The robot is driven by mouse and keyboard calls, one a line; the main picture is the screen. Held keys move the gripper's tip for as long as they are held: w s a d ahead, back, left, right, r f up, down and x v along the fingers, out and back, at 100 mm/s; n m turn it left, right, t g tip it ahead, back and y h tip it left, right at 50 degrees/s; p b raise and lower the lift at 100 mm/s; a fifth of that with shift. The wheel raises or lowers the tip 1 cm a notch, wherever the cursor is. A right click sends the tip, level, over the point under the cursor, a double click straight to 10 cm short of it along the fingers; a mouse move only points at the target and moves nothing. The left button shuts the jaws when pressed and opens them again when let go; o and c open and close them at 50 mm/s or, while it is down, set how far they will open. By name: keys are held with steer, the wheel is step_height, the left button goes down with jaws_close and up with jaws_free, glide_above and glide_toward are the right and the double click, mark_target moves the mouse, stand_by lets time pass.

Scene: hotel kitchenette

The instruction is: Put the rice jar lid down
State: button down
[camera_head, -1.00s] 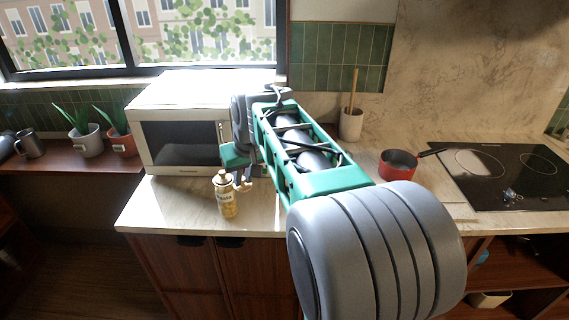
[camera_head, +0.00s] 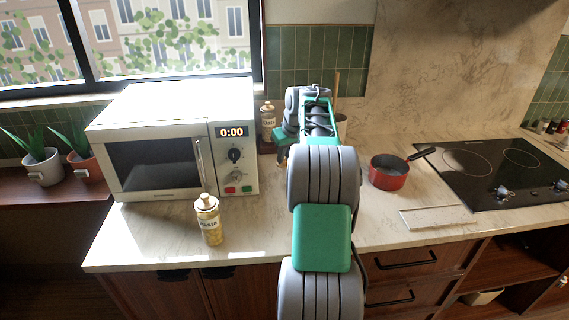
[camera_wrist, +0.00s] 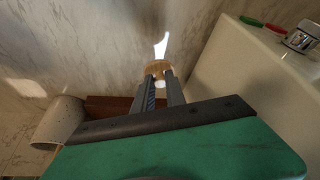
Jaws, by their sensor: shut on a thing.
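My gripper (camera_wrist: 160,86) is shut on a small round tan lid (camera_wrist: 155,67), held between the fingertips in the wrist view. The pale countertop shows beyond it; I cannot tell whether the lid touches it. In the head view my gripper (camera_head: 281,162) is low over the counter, just right of the microwave and mostly hidden by my arm. A labelled jar with yellowish contents (camera_head: 209,222) stands upright near the counter's front edge with a cap on top. Another labelled jar (camera_head: 268,124) stands at the back, right of the microwave.
The microwave (camera_head: 150,150) is close on the left. A white utensil holder (camera_wrist: 58,122) and a brown wooden piece (camera_wrist: 108,104) are near my gripper. A red pot (camera_head: 389,172), a pale board (camera_head: 438,217) and a black hob (camera_head: 490,170) are right.

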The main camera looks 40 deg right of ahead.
mark_target(285, 176)
steer(key=f, duration=0.1)
steer(key=w+d+f, duration=0.1)
steer(key=w+f, duration=0.1)
steer(key=shift+d+f+p, duration=0.1)
steer(key=shift+d+p, duration=0.25)
steer(key=shift+d, duration=0.05)
step_height(285, 176, down, 3)
steer(key=shift+r+p, duration=0.2)
steer(key=shift+p, duration=0.1)
steer(key=shift+f, duration=0.4)
steer(key=c, duration=1.4)
jaws_free()
steer(key=shift+o, duration=0.2)
steer(key=shift+s+r, duration=0.1)
steer(key=shift+r, duration=0.45)
steer(key=v, duration=1.1)
steer(key=shift+b, duration=0.4)
steer(key=shift+s+a+r, duration=0.1)
steer(key=shift+a, duration=0.05)
